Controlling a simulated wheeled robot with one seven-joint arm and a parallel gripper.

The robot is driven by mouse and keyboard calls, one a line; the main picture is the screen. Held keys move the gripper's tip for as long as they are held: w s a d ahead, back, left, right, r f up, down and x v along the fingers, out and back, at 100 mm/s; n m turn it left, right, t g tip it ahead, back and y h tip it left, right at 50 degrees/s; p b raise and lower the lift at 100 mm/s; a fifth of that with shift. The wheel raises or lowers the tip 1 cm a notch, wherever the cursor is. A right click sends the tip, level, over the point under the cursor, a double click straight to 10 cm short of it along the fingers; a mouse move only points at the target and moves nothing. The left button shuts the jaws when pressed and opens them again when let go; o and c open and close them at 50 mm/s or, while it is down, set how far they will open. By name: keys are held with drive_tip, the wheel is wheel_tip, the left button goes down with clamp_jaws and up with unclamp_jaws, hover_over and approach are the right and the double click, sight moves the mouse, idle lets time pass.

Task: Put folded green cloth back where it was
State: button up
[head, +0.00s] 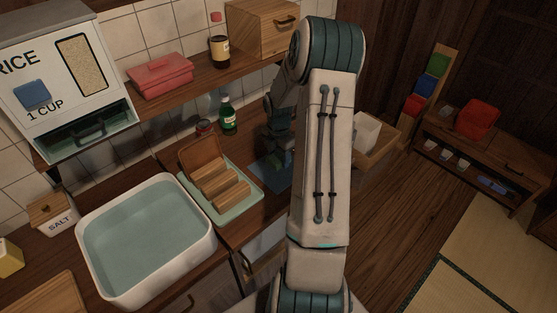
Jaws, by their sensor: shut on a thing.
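My gripper (276,155) is at the back right of the counter, beyond my raised arm and largely hidden by it. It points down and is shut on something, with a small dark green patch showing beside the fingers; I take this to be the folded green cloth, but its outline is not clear. A flat blue piece (264,178) lies on the counter just below the gripper; I cannot tell whether they touch.
A green bottle (228,116) stands left of the gripper.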

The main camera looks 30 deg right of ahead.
sight(279, 157)
drive_tip(key=shift+f, duration=1.4)
drive_tip(key=shift+f, duration=0.2)
drive_tip(key=o, duration=0.9)
drive_tip(key=shift+r, duration=0.15)
